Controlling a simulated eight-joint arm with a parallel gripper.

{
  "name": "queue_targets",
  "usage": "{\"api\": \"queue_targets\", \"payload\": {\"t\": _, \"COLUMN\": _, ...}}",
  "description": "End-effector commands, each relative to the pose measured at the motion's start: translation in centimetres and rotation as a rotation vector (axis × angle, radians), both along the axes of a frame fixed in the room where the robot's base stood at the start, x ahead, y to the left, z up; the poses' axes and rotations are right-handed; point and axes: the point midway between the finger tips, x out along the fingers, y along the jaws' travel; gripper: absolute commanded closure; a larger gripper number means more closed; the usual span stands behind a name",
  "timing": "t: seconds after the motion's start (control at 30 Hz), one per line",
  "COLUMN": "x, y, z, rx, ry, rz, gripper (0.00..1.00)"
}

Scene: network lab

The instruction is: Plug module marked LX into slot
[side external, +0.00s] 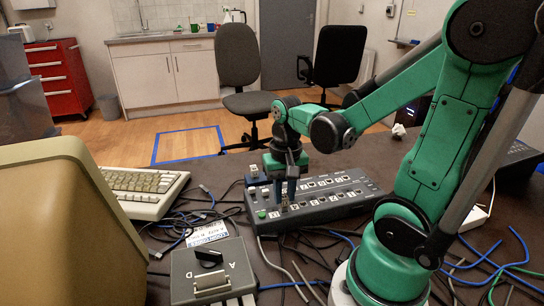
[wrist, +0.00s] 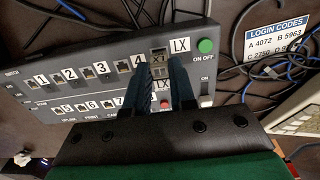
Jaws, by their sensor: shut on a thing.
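The long grey switch panel (side external: 335,205) lies on the table, with numbered ports and a green button at one end. My gripper (side external: 287,197) points down over that end. In the wrist view, my gripper (wrist: 160,88) is shut on a small module marked LX (wrist: 162,86), between its dark fingers. Just beyond the fingertips is a small tan label (wrist: 158,58), seemingly XT, near a panel label LX (wrist: 180,45). The slot opening (wrist: 158,43) by that label is partly hidden. I cannot tell whether the module touches the panel.
A grey box with a lever (side external: 212,268) is in front at left. A cream keyboard (side external: 143,186) and a login codes card (wrist: 275,38) lie nearby. Loose cables cover much of the table.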

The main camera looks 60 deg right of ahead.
Motion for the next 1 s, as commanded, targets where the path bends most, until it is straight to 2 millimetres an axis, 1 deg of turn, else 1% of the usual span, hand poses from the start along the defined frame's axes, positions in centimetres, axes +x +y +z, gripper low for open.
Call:
{"api": "queue_targets", "payload": {"t": 0.73, "x": 0.0, "y": 0.0, "z": -1.1, "rx": 0.000, "ry": 0.000, "rz": 0.000, "gripper": 1.00}}
{"api": "queue_targets", "payload": {"t": 0.77, "x": 0.0, "y": 0.0, "z": -1.1, "rx": 0.000, "ry": 0.000, "rz": 0.000, "gripper": 0.74}}
{"api": "queue_targets", "payload": {"t": 0.8, "x": 0.0, "y": 0.0, "z": -1.1, "rx": 0.000, "ry": 0.000, "rz": 0.000, "gripper": 0.63}}
{"api": "queue_targets", "payload": {"t": 0.87, "x": 0.0, "y": 0.0, "z": -1.1, "rx": 0.000, "ry": 0.000, "rz": 0.000, "gripper": 0.46}}
{"api": "queue_targets", "payload": {"t": 0.9, "x": 0.0, "y": 0.0, "z": -1.1, "rx": 0.000, "ry": 0.000, "rz": 0.000, "gripper": 0.43}}
{"api": "queue_targets", "payload": {"t": 1.0, "x": 0.0, "y": 0.0, "z": -1.1, "rx": 0.000, "ry": 0.000, "rz": 0.000, "gripper": 0.43}}
